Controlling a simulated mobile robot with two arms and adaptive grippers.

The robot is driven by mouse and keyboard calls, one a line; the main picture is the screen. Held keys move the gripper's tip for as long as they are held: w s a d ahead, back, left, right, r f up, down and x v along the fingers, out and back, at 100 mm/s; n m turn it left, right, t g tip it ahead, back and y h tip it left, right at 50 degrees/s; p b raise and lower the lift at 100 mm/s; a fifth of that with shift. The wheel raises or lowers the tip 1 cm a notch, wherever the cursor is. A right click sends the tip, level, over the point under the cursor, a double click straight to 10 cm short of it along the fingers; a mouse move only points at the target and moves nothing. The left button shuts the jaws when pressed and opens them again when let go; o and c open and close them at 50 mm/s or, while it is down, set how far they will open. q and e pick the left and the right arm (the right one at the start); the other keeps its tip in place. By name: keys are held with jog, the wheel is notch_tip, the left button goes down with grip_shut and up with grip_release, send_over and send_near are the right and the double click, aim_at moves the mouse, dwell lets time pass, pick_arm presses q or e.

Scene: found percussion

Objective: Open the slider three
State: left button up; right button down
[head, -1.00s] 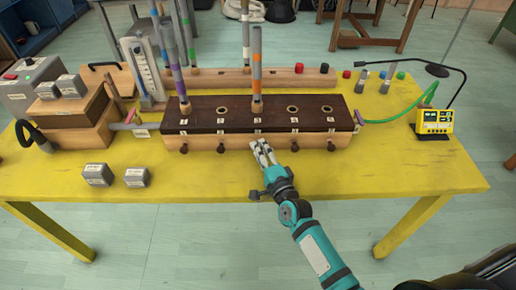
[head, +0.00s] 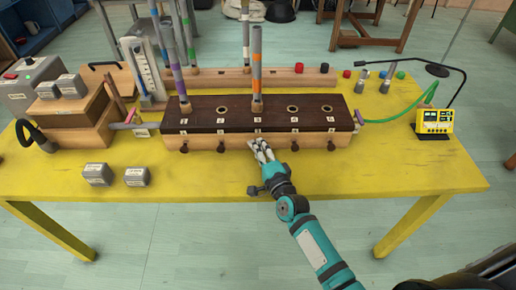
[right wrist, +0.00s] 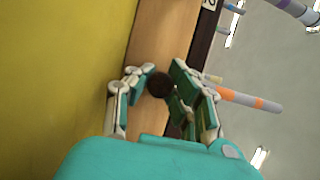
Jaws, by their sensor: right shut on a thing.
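The long wooden box with a dark top (head: 240,119) stands on the table, with numbered holes and a row of dark slider knobs along its front. My right gripper (head: 260,148) is at the middle of that front, at slider three, below the label 3. In the right wrist view, the dark round knob of slider three (right wrist: 159,85) sits between the fingers, which are closed on it. In the head view the gripper hides this knob. A grey pipe with orange bands (head: 257,68) stands upright at hole three. My left gripper is not in view.
Knobs of sliders two (head: 221,146) and four (head: 295,146) flank the gripper. Another banded pipe (head: 179,80) stands at hole one. Two grey blocks (head: 97,174) lie front left, and a yellow device (head: 434,121) stands at the right.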

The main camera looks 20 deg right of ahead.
jog(key=shift+s+a+p, duration=0.2)
jog(key=shift+s+p, duration=0.15)
jog(key=shift+s, duration=0.3)
jog(key=shift+s+a+p, duration=0.15)
jog(key=shift+s+p, duration=0.15)
jog(key=shift+s, duration=0.5)
jog(key=c, duration=1.4)
grip_release()
jog(key=s+d, duration=0.1)
jog(key=s, duration=1.1)
jog(key=shift+d, duration=0.15)
